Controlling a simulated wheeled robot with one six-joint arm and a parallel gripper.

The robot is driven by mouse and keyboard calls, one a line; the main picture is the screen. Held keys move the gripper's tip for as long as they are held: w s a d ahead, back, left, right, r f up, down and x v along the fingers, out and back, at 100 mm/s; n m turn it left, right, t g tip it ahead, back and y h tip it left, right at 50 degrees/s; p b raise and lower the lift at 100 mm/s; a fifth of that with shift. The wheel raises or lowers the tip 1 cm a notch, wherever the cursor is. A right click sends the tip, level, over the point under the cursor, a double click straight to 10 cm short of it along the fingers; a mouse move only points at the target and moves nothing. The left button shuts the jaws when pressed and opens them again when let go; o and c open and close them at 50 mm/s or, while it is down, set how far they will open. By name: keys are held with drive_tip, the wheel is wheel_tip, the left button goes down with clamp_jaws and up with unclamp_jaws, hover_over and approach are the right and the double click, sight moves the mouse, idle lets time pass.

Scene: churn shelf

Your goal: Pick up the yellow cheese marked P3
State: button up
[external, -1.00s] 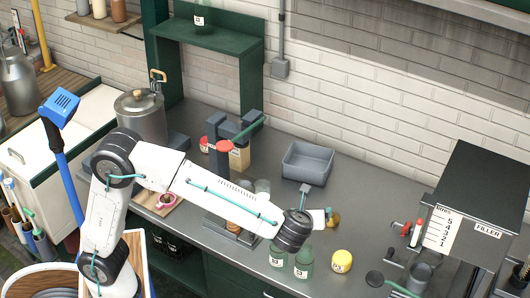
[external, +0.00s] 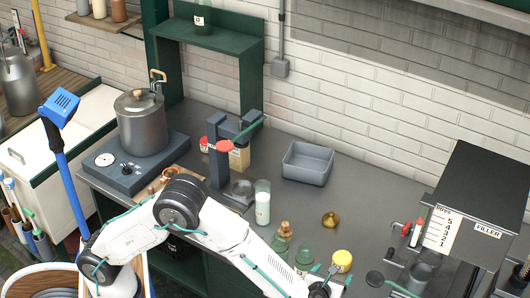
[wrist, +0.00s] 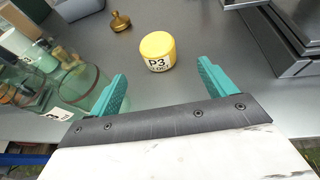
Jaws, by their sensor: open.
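The yellow cheese (wrist: 157,50) is a short round piece with a white label marked P3. In the wrist view it sits upright on the grey counter, just beyond and between my fingertips, not touching them. In the external view the cheese (external: 342,260) is near the counter's front edge, right of the green glass bottles. My gripper (wrist: 162,85) is open and empty, with teal fingers spread on either side of the line to the cheese. In the external view my gripper (external: 330,274) is low and partly hidden beside the cheese.
Green glass bottles (wrist: 85,90) stand close to my left finger. A brass weight-like knob (wrist: 120,21) sits behind the cheese on the left. A grey bin (external: 308,163) stands at the back. The black filler machine (external: 477,200) is at the right. The counter between is clear.

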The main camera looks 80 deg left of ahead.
sight(342, 265)
drive_tip(key=x, duration=0.6)
drive_tip(key=shift+a+r, duration=0.1)
drive_tip(key=x, duration=0.5)
drive_tip(key=shift+a+r, duration=0.2)
drive_tip(key=shift+s, duration=0.1)
drive_tip(key=c, duration=1.2)
